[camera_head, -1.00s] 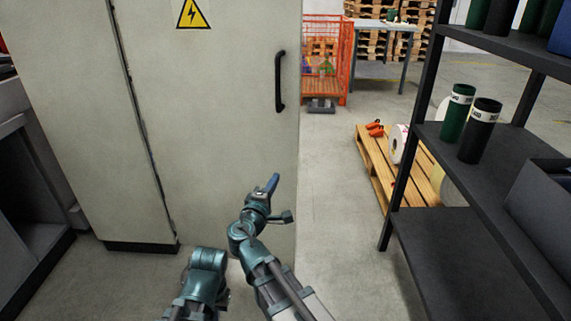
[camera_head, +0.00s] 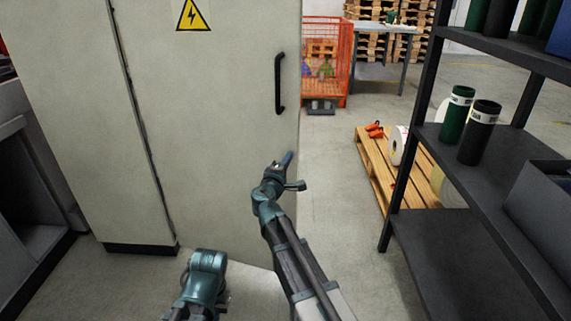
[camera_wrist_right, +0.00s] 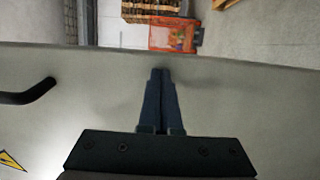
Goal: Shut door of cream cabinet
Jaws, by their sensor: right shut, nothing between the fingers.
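The cream cabinet (camera_head: 75,120) stands at the left, with its door (camera_head: 215,130) swung out from the hinge seam on the left. The door carries a black vertical handle (camera_head: 280,83) and a yellow warning sign (camera_head: 193,14). My right gripper (camera_head: 288,158) is shut and empty, below the handle near the door's free edge. In the right wrist view its two fingers (camera_wrist_right: 161,85) are together over the door panel (camera_wrist_right: 230,110), pointing toward its edge. Whether they touch it I cannot tell. My left gripper is out of view; only part of that arm shows.
A dark shelf unit (camera_head: 455,215) with green and black rolls stands at the right. A wooden pallet (camera_head: 375,165) with rolls lies behind it. An orange mesh cage (camera_head: 327,60) stands at the back. Floor is free between door and shelf.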

